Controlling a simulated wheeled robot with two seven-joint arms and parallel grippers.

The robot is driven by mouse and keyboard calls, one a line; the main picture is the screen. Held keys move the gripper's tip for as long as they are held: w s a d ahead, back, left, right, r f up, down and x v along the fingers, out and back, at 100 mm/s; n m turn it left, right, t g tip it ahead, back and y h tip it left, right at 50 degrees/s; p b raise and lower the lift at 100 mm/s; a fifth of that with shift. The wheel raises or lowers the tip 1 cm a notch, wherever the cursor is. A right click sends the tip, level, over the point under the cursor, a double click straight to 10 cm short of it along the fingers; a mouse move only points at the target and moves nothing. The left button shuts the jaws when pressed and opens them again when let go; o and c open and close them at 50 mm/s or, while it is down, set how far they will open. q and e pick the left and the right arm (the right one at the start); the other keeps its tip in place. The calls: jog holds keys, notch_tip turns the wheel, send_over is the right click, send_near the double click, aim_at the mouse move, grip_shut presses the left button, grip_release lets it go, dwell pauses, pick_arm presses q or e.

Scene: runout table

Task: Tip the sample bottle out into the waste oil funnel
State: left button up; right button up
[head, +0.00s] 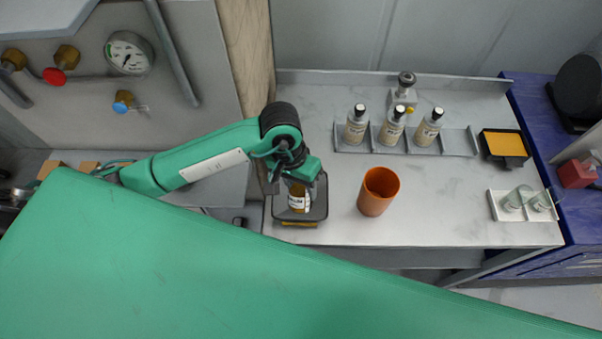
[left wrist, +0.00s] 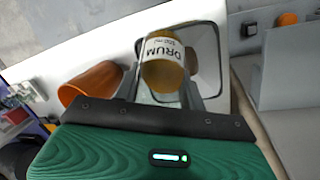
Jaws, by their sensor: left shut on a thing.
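My left gripper (head: 299,184) is shut on an amber sample bottle (head: 299,198) with a white label. In the left wrist view the bottle (left wrist: 163,66) sits between the fingers, its label reading DRUM. The bottle is over a dark-rimmed square tray (head: 318,213) at the table's front left; I cannot tell whether it touches the tray. My right gripper is out of view.
A grey rack (head: 460,142) holds several labelled bottles (head: 393,128) behind the orange vessel. A black tray with a yellow surface (head: 504,144) and a white tray with glassware (head: 500,212) stand at the right. The tabletop (head: 440,195) between the vessel and white tray is clear.

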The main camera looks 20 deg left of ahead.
pick_arm(q)
jog(key=shift+s+d+r+g+h+p, duration=0.1)
jog(key=shift+s+r+g+h+p, duration=0.15)
jog(key=shift+g+p, duration=0.6)
jog(key=shift+f+g+b, duration=0.25)
jog(key=shift+f+b, duration=0.2)
jog(key=shift+b, duration=0.25)
jog(key=g+h+b, duration=0.1)
jog(key=g+b, duration=0.1)
jog(key=g, duration=0.1)
jog(key=shift+n+b, duration=0.3)
jog(key=shift+b, duration=0.1)
jog(key=g+b, duration=0.1)
jog(key=g+h+b, duration=0.1)
jog(key=shift+r+g+b, duration=0.25)
jog(key=shift+g+b, duration=0.05)
jog(key=shift+s+r+g, duration=0.1)
jog(key=shift+r+g, duration=0.1)
jog(key=shift+g, duration=0.1)
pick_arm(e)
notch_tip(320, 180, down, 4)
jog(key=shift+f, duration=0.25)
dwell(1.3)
